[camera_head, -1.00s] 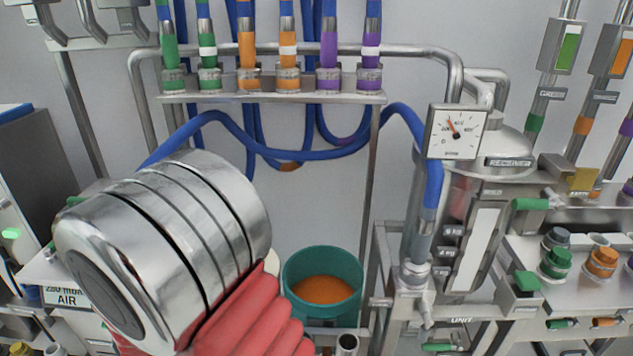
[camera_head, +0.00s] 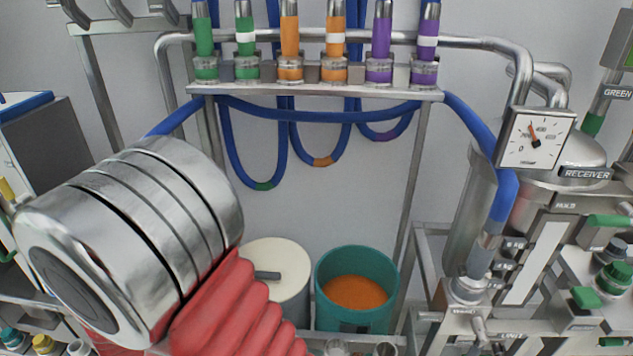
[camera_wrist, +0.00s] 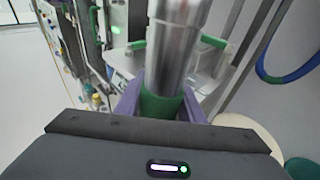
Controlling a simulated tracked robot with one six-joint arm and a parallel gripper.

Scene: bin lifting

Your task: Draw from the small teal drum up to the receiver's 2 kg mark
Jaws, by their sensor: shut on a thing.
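The small teal drum (camera_head: 330,285) stands open on the floor level at lower centre in the head view, with orange material inside. The receiver (camera_head: 592,151) is at the right, with a pale level strip (camera_head: 534,262) and kg labels beside it; I cannot read a level. In the wrist view my gripper (camera_wrist: 162,105), with purple fingers, is shut on a metal tube (camera_wrist: 176,55) with a green band. The gripper is hidden behind my arm in the head view. The drum's teal edge also shows at lower right in the wrist view (camera_wrist: 302,168).
A pale lidded drum (camera_head: 277,255) stands just left of the teal drum. A rack (camera_head: 315,92) of green, orange and purple-banded fittings is above. A blue hose (camera_head: 340,112) runs below it, with hanging loops. A dial gauge (camera_head: 511,150) is beside the receiver.

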